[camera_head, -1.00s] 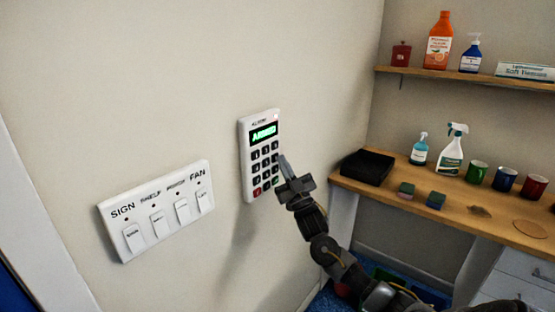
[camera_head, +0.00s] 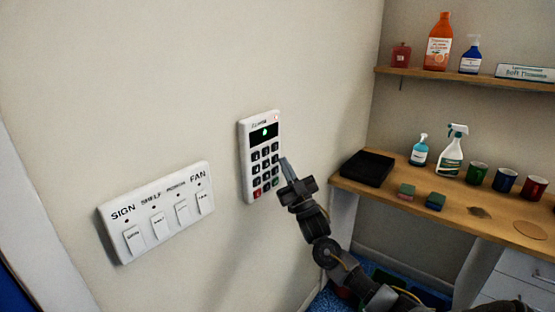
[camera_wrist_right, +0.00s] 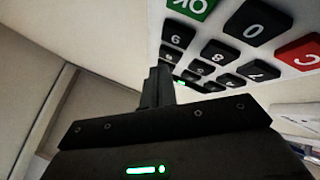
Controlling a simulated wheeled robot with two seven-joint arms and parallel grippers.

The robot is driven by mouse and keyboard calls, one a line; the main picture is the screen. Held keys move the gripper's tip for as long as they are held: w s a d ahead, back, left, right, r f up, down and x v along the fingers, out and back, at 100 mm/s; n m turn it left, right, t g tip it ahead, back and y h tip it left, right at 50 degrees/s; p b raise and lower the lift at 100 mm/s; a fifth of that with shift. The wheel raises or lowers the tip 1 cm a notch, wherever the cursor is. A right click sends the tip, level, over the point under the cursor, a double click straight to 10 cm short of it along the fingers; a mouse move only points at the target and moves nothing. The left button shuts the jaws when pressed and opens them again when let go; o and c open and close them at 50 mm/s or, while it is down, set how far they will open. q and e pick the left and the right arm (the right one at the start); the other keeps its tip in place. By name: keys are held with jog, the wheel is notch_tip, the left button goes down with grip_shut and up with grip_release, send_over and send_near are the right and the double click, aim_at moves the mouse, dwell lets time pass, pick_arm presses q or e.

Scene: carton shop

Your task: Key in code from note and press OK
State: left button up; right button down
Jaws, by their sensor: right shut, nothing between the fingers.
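The white alarm keypad (camera_head: 246,160) is fixed to the wall in the middle of the head view. Its dark display (camera_head: 264,131) shows one small green character, too small to read surely. It has dark number keys, a red key and a green key. My right gripper (camera_head: 285,165) is shut and empty, its tips at the keypad's right edge. In the right wrist view the fingers (camera_wrist_right: 158,85) point toward the keys, beside the column with 9 and 6; the green OK key (camera_wrist_right: 192,5) is at the top. Contact with a key cannot be told. I see no note. My left gripper is out of view.
A white switch panel (camera_head: 160,238) labelled SIGN, SHELF and FAN is on the wall at left. At right, a wooden counter (camera_head: 460,208) holds a black tray (camera_head: 367,167), bottles, sponges and mugs. A shelf (camera_head: 460,85) with bottles is above it.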

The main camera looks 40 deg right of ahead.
jog(key=shift+s, duration=0.25)
jog(key=s, duration=0.1)
jog(key=s+d+p, duration=0.1)
jog(key=s, duration=0.2)
jog(key=shift+s+d+p, duration=0.3)
jog(key=shift+s, duration=0.1)
dwell(2.5)
